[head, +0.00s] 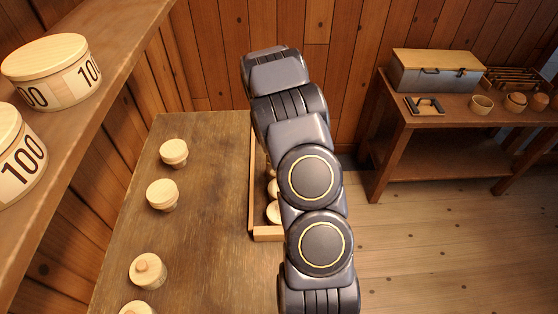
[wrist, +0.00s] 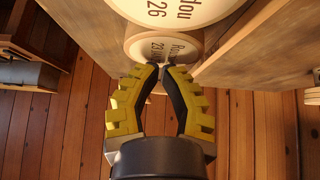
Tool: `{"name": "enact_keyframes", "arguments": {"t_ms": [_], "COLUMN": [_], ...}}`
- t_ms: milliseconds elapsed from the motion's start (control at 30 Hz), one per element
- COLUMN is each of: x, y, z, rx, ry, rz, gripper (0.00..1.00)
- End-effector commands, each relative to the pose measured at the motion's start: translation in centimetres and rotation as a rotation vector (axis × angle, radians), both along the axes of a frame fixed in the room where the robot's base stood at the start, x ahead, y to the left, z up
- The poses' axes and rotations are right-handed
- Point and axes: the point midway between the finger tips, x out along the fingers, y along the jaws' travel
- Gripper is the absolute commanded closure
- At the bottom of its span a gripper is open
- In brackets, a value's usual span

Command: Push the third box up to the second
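In the wrist view my gripper (wrist: 162,70) has two yellow-backed fingers with dark inner pads. A narrow gap shows between their tips, with pale wood visible behind it. The tips are at the lower edge of a round wooden box (wrist: 163,46) lettered with a 23; I cannot tell whether they touch it. Above it is a larger-looking round box (wrist: 170,10) marked 26. In the head view several pale boxes (head: 273,212) show in a wooden tray (head: 267,234), partly hidden by my arm. My gripper is hidden there.
Several loose round boxes (head: 162,195) stand on the left part of the wooden table (head: 205,232). Two large boxes marked 100 (head: 52,75) sit on a shelf at the left. A side bench (head: 440,118) at the right holds a grey chest (head: 437,72) and small pots.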

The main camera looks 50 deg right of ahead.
Motion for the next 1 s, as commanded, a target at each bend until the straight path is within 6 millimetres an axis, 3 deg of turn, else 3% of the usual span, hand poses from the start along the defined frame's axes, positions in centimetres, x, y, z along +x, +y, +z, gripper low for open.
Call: {"name": "enact_keyframes", "arguments": {"t_ms": [167, 700, 1000], "x": [-0.3, -4.1, -4.9], "y": [0.4, 4.1, 4.9], "z": [1.0, 7.9, 9.2], "rx": [-0.003, 0.002, 0.003], "ry": [-0.003, 0.002, 0.004], "rz": [0.000, -0.001, -0.001], "gripper": [1.00, 1.00, 1.00]}}
